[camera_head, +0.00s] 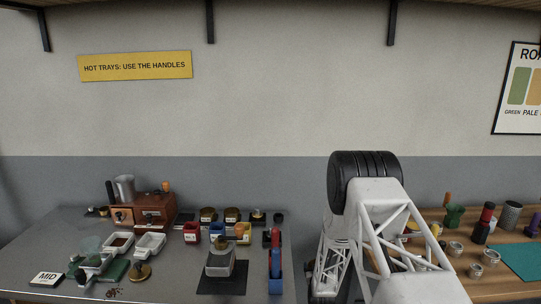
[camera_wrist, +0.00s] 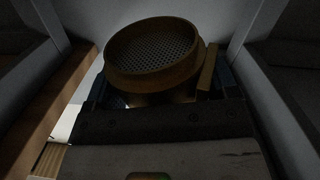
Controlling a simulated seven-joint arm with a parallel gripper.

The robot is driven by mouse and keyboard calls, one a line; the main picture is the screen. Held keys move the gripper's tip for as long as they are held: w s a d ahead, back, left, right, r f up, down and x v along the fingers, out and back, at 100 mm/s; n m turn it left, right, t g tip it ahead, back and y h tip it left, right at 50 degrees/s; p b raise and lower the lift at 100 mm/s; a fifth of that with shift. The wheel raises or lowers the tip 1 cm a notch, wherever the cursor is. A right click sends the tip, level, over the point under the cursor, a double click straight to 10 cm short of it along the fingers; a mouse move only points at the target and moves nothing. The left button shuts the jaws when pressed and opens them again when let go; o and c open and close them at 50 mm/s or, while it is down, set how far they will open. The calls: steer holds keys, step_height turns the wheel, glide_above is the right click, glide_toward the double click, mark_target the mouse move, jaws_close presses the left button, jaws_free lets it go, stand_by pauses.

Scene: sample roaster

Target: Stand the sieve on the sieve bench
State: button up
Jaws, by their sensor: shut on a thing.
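The sieve (camera_wrist: 152,52) is a round, brownish tub with a perforated metal mesh, close up in the wrist view and slightly tilted in the picture. My gripper (camera_wrist: 155,97) is shut on it, low on its body; the dark gripper body covers its lower part. In the head view my own arm hides the gripper and the sieve. I cannot pick out the sieve bench for sure in either view.
A grey table (camera_head: 150,218) at left holds trays, a brown drawer box (camera_head: 155,208) and a black mat (camera_head: 222,287). A wooden table (camera_head: 455,231) at right holds several tins, a dark cylinder (camera_head: 511,215) and a teal mat (camera_head: 520,262). My arm stands between.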

steer(key=s+a+f, duration=0.1)
steer(key=s+f, duration=1)
steer(key=s, duration=0.1)
steer(key=shift+s+a+y, duration=0.15)
steer(key=shift+a+y, duration=0.05)
steer(key=shift+y, duration=0.1)
